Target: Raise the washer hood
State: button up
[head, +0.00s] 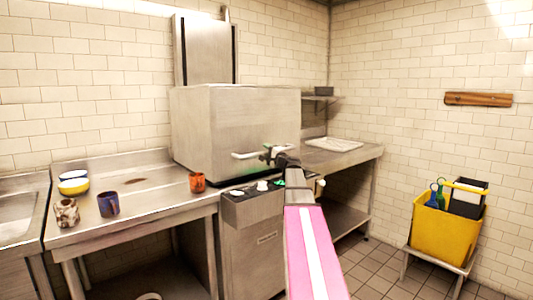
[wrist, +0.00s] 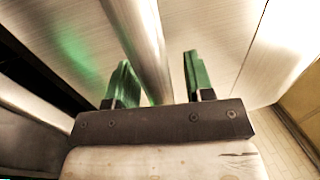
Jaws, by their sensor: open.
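The washer hood (head: 225,125) is a big steel box standing low on the washer, its lower edge down near the counter level. A pale bar handle (head: 244,155) runs across its lower front. My gripper (head: 274,154) is at the right part of this handle, partly hidden by my own wrist. In the wrist view my gripper (wrist: 158,70) is open, with its green fingers on either side of the steel handle bar (wrist: 143,40). The bar runs between the fingers; I cannot tell whether either finger touches it.
The washer's front panel (head: 255,240) stands below the hood. On the left counter (head: 145,205) are bowls (head: 74,187), a dark mug (head: 108,204), a patterned mug (head: 67,212) and an orange mug (head: 197,182). A white rack (head: 334,144) lies on the right counter. A yellow bucket (head: 440,232) stands far right.

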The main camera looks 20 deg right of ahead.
jog(key=shift+w, duration=0.1)
grip_shut()
notch_tip(320, 180, up, 38)
dwell(0.4)
grip_release()
